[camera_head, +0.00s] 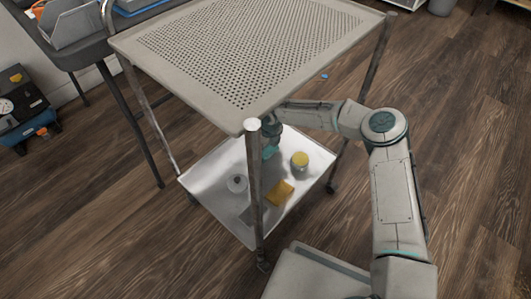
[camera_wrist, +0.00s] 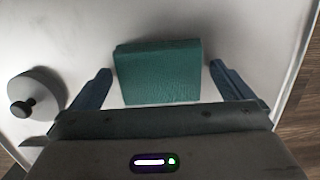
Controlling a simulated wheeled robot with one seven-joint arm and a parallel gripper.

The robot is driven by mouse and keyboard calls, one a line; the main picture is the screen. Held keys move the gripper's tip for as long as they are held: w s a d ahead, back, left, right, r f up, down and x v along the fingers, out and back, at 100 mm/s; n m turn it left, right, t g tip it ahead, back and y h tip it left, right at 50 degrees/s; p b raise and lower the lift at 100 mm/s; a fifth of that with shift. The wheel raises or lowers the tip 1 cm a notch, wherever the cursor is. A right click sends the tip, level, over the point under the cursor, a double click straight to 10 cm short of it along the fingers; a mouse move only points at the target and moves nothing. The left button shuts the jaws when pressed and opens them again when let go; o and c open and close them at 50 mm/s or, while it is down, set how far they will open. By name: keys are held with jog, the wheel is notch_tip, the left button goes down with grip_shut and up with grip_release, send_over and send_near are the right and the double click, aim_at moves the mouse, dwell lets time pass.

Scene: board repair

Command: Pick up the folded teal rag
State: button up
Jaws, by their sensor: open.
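The folded teal rag (camera_wrist: 157,72) lies as a flat, rectangular pad on the pale lower shelf in the wrist view. My gripper (camera_wrist: 160,74) is open, with one blue finger on each side of the rag. Gaps of pale shelf show between both fingers and the rag, so neither side appears to touch it. The rag's near edge is close to the gripper body. In the head view my gripper (camera_head: 268,151) is under the cart's top, above the lower shelf (camera_head: 215,165). I cannot clearly tell the rag apart there.
A round grey object with a dark knob (camera_wrist: 35,92) stands left of the left finger. A yellow-lidded jar (camera_head: 300,161) and a yellow folded cloth (camera_head: 279,193) are on the lower shelf.

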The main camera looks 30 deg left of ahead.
jog(key=c, duration=0.9)
jog(key=shift+r, duration=0.15)
jog(key=shift+r+p, duration=0.45)
jog(key=shift+r, duration=0.1)
notch_tip(320, 180, up, 4)
jog(key=shift+d+f+p, duration=0.15)
jog(key=shift+p, duration=1)
jog(key=d+r+p, duration=0.1)
jog(key=d+r, duration=0.1)
jog(key=d, duration=0.1)
jog(key=d+r+p, duration=0.1)
jog(key=d+p, duration=0.1)
jog(key=d, duration=0.1)
jog(key=d+r+p, duration=0.1)
jog(key=d+r, duration=0.1)
jog(key=d, duration=0.2)
jog(key=shift+s+d+r+p, duration=0.1)
jog(key=shift+s+r+p, duration=0.05)
jog(key=shift+r+p, duration=0.15)
jog(key=shift+d+r, duration=0.2)
jog(key=shift+d, duration=0.4)
